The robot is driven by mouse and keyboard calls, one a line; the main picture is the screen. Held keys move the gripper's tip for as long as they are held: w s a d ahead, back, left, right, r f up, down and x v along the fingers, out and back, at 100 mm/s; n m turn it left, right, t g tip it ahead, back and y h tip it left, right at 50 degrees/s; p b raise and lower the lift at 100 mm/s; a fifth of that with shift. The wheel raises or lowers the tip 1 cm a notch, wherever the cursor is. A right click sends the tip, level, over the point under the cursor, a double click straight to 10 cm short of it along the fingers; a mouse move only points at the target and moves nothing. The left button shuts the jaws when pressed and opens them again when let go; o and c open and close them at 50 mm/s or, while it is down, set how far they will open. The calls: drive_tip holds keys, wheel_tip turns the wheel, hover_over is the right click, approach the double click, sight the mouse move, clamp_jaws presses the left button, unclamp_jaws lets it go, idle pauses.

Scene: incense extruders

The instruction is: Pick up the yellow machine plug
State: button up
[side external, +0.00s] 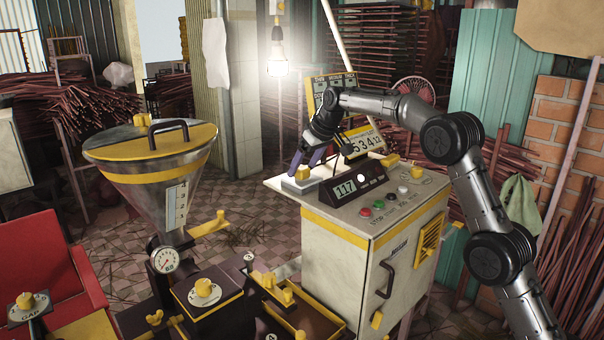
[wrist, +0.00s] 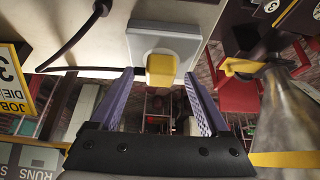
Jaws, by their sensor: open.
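The yellow machine plug (wrist: 161,70) is a small blocky knob on a pale grey square plate (wrist: 170,43) in the wrist view. In the side view the plug (side external: 302,173) sits at the left edge of the white cabinet's top. My gripper (side external: 305,163) is just above the plug, its purple fingers pointing down. In the wrist view my gripper (wrist: 159,75) is open, with one finger on either side of the plug and gaps between. Nothing is held. The fingers partly hide the plug's surroundings in the side view.
A dark display box reading 117 (side external: 348,188) stands close to the right of the plug. Coloured buttons (side external: 385,204) line the cabinet top (side external: 320,212). A dark cable (wrist: 75,40) runs near the plate. A metal hopper (side external: 150,170) stands to the left.

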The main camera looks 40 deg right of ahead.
drive_tip(key=shift+c, duration=0.3)
clamp_jaws()
drive_tip(key=shift+d+r, duration=0.1)
idle(1.0)
